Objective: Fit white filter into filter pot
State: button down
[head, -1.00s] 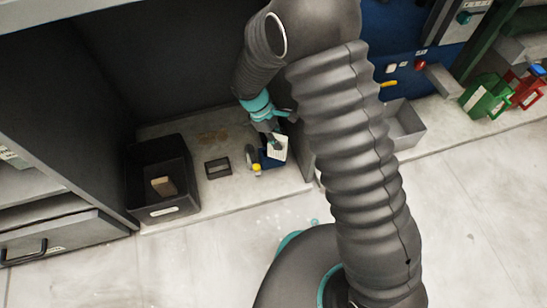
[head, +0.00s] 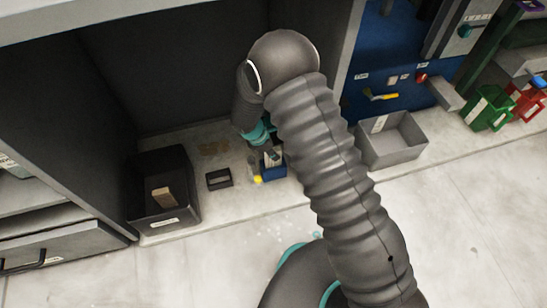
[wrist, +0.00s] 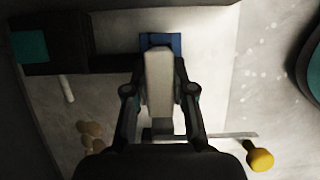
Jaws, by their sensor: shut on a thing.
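The white filter (wrist: 158,75) is between the fingers of my gripper (wrist: 160,100) in the wrist view, and my gripper is shut on it. In the head view the filter (head: 272,155) shows pale just below my gripper (head: 268,147). A blue box-like pot (head: 273,170), which looks like the filter pot, stands on the bench floor directly under the filter. In the wrist view the pot (wrist: 175,42) is mostly hidden behind the filter. I cannot tell whether the filter's lower end is inside the pot or just above it.
A yellow-handled tool (wrist: 260,158) lies close by. A small black frame-like tray (head: 218,179) and a black bin (head: 170,218) holding a brown block (head: 162,196) stand to the left. A grey bin (head: 393,152) is at right, beyond the bay's side wall.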

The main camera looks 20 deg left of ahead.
jog(key=shift+f, duration=1.55)
jog(key=shift+f+b, duration=0.2)
jog(key=shift+b, duration=0.1)
jog(key=c, duration=1)
grip_release()
jog(key=p+v, duration=0.2)
jog(key=v, duration=1)
jog(key=shift+d+r, duration=0.1)
jog(key=shift+r, duration=0.15)
